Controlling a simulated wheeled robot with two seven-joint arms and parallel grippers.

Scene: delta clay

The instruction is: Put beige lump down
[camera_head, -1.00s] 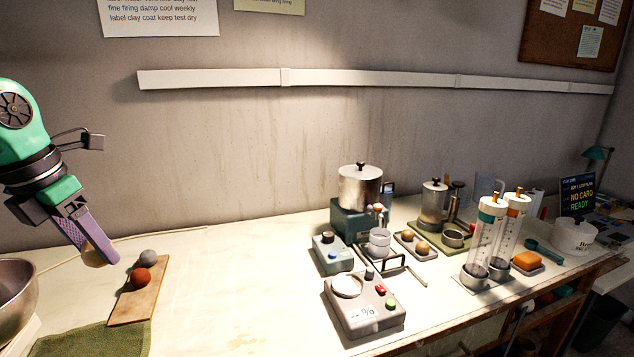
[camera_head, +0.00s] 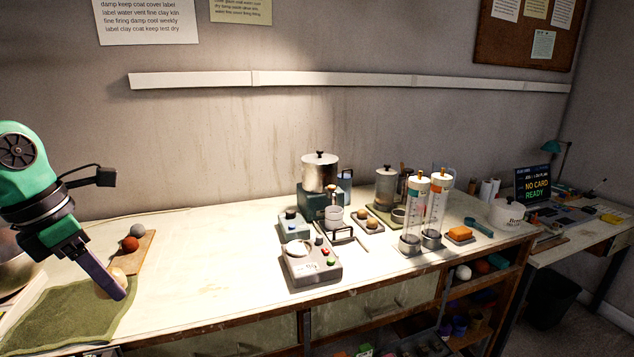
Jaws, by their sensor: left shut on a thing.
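My left gripper (camera_head: 112,287) is in the left of the head view, pointing down over the right part of the green cloth. It is shut on the beige lump (camera_head: 105,281), which is partly hidden behind the purple finger. I cannot tell whether the lump touches the cloth. The green cloth (camera_head: 62,318) lies flat at the near left of the table. My right gripper is not in view.
A wooden board (camera_head: 137,258) behind the gripper holds a grey ball (camera_head: 138,230) and a red-brown ball (camera_head: 130,244). A metal bowl (camera_head: 15,262) stands at the left edge. A scale (camera_head: 310,263) and other apparatus stand farther right. The middle of the table is clear.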

